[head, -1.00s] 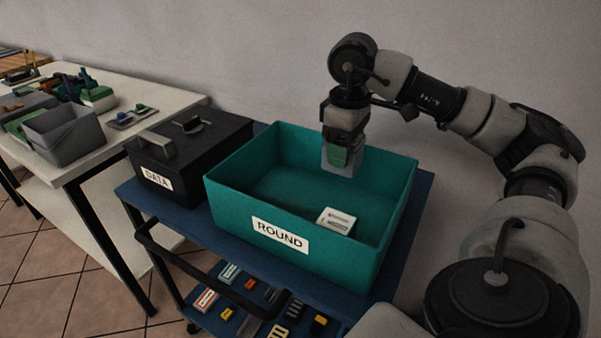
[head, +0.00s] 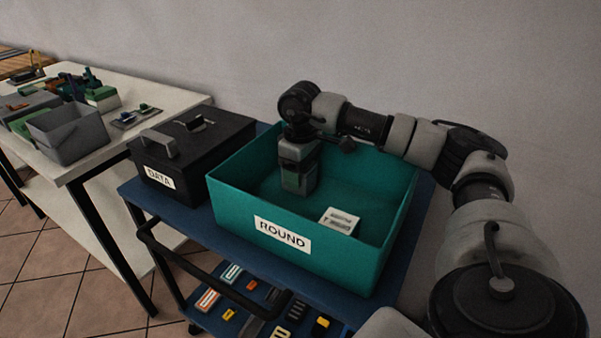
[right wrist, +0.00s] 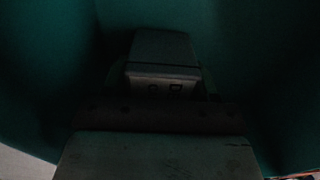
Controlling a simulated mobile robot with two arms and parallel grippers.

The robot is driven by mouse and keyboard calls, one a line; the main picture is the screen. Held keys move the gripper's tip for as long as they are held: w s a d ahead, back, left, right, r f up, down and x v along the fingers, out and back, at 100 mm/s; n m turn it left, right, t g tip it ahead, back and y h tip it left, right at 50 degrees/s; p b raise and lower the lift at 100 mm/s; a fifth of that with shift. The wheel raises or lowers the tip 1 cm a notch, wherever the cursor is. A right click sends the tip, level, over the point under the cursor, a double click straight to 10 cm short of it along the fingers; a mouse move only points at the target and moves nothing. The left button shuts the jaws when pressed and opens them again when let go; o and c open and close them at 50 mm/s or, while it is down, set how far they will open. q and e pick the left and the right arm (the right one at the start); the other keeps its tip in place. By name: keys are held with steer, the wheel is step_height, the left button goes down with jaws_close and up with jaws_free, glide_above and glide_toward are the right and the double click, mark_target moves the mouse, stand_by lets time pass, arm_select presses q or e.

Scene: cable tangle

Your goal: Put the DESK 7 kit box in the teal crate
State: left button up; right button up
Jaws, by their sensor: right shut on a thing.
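The teal crate (head: 300,270) with a ROUND label stands on the blue cart top. My right gripper (head: 298,182) reaches down inside it, near the back left. It is shut on a box-like thing, which shows dim and greyish in the right wrist view (right wrist: 162,48) with the teal walls around it. I cannot read any DESK 7 label on it, and how close it is to the crate floor is unclear. A white box (head: 340,220) with dark marks lies on the crate floor to the right, apart from the gripper. My left gripper is out of view.
A black DATA case (head: 190,165) stands just left of the crate. The cart's lower shelf (head: 215,318) holds several small coloured items. A white table (head: 90,165) at the left bears a grey bin (head: 70,140) and other things. The crate's right side is free.

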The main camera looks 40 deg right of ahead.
steer(key=shift+f, duration=0.1)
steer(key=o, duration=1)
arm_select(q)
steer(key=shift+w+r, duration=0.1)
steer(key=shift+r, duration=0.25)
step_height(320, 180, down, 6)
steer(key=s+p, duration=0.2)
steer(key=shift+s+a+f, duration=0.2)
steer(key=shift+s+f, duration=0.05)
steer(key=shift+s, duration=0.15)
arm_select(e)
step_height(320, 180, up, 12)
steer(key=shift+r, duration=0.1)
